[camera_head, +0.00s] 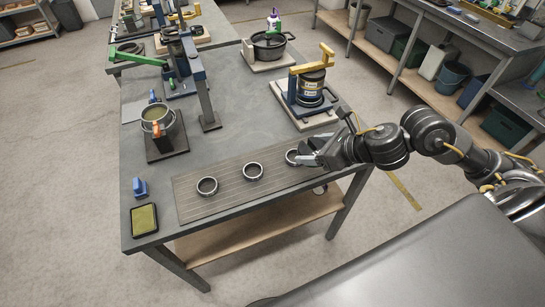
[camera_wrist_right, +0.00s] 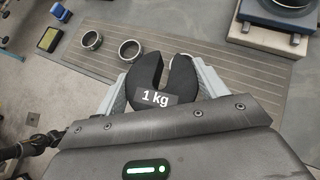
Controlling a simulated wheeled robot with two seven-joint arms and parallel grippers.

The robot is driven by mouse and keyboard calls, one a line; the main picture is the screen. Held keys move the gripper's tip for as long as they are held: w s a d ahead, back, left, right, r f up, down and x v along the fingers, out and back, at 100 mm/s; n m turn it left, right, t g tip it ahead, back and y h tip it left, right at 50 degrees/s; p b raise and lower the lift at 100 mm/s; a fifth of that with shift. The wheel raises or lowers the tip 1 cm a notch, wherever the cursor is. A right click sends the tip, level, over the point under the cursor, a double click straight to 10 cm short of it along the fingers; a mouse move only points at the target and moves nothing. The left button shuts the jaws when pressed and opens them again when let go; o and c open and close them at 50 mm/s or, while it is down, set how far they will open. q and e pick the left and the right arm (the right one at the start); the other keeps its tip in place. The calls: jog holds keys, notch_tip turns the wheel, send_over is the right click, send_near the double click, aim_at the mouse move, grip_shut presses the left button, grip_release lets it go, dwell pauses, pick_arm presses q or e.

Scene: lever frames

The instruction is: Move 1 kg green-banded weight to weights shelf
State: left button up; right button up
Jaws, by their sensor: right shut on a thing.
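The weight (camera_wrist_right: 147,83) is a black slotted disc marked "1 kg" in the right wrist view. My right gripper (camera_wrist_right: 158,88) is shut on it, with a grey finger at each side. No green band shows on the visible part. In the head view my right gripper (camera_head: 308,157) is over the front right of the table, near a ring, and the weight cannot be made out clearly there. I cannot tell which surface is the weights shelf. My left gripper is not in view.
On the table (camera_head: 240,115), a ribbed mat (camera_head: 228,190) bears metal rings (camera_head: 207,186). A lever device with a yellow handle (camera_head: 313,61) stands behind my right gripper. A stamp pad (camera_head: 144,219) lies front left. A wooden lower shelf (camera_head: 250,230) is under the table.

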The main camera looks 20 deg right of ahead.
aim_at(315, 142)
jog(key=shift+s+d+r+m+t+h+p, duration=0.15)
jog(key=shift+s+d+r+m+h+p, duration=0.15)
jog(key=shift+d+r, duration=0.2)
jog(key=shift+s+d+r+m+t+h+p, duration=0.1)
jog(key=shift+d+r+m+t+h+p, duration=0.1)
jog(key=shift+d+r+m+p, duration=0.3)
jog(key=shift+d+r, duration=0.15)
jog(key=shift+d, duration=0.05)
jog(key=w+d+f+b, duration=0.2)
jog(key=w+f, duration=0.1)
jog(key=w+d+f+b, duration=0.2)
jog(key=w, duration=0.2)
jog(key=w+d+f+b, duration=0.3)
jog(key=w, duration=0.1)
jog(key=shift+f, duration=0.35)
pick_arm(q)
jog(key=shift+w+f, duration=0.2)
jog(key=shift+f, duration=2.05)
pick_arm(e)
jog(key=shift+w+d+f, duration=0.2)
jog(key=shift+w+f, duration=0.05)
jog(key=shift+f, duration=0.2)
jog(key=f, duration=0.3)
jog(key=shift+w+d+f+p, duration=0.1)
jog(key=shift+w+f+p, duration=0.1)
jog(key=shift+p, duration=0.15)
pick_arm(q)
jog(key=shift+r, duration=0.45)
